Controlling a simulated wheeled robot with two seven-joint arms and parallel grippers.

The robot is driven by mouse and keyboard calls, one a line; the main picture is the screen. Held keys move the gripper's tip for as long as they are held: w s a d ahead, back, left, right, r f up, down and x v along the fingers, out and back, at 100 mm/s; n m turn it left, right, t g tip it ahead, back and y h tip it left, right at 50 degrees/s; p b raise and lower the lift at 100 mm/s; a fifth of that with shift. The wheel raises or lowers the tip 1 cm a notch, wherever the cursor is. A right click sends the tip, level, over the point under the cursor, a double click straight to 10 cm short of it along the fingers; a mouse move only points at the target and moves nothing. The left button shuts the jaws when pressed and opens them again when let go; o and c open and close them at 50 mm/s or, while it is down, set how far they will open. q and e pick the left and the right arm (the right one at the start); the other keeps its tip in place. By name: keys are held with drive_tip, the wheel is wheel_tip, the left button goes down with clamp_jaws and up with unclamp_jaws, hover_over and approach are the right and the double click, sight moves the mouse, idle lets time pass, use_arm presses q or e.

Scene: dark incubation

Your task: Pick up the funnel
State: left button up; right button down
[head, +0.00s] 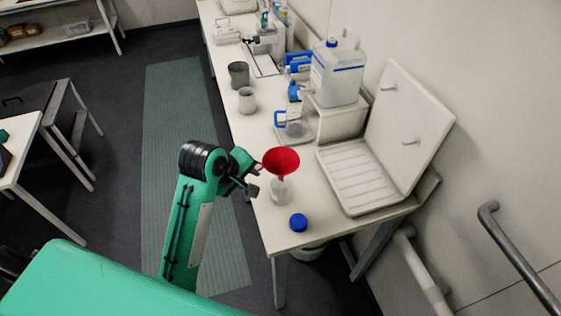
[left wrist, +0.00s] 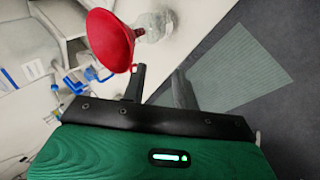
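The red funnel (head: 281,161) sits upright with its spout in the neck of a clear bottle (head: 281,190) near the front end of the white bench. In the left wrist view the funnel (left wrist: 108,40) and the bottle (left wrist: 158,22) show at the top. My left gripper (head: 251,180) is just left of the funnel, near its rim and small side tab. Its fingers look apart in the left wrist view (left wrist: 158,88), with nothing seen held between them. The funnel's spout is partly hidden. My right gripper is not in view.
A blue cap (head: 298,222) lies in front of the bottle. A white drying rack (head: 361,181) stands to the right. The bench's left edge is beside my gripper.

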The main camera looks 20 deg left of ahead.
use_arm(q)
drive_tip(key=n, duration=0.2)
approach(271, 171)
drive_tip(key=shift+t, duration=0.3)
drive_tip(key=p+x, duration=0.2)
drive_tip(key=x, duration=0.2)
drive_tip(key=p+x, duration=0.3)
drive_tip(key=x, duration=0.2)
drive_tip(key=shift+f, duration=0.45)
drive_tip(key=shift+w+d+f, duration=0.1)
drive_tip(key=shift+f, duration=0.15)
drive_tip(key=shift+w+f, duration=0.1)
drive_tip(key=shift+f, duration=0.05)
drive_tip(key=c, duration=0.6)
clamp_jaws()
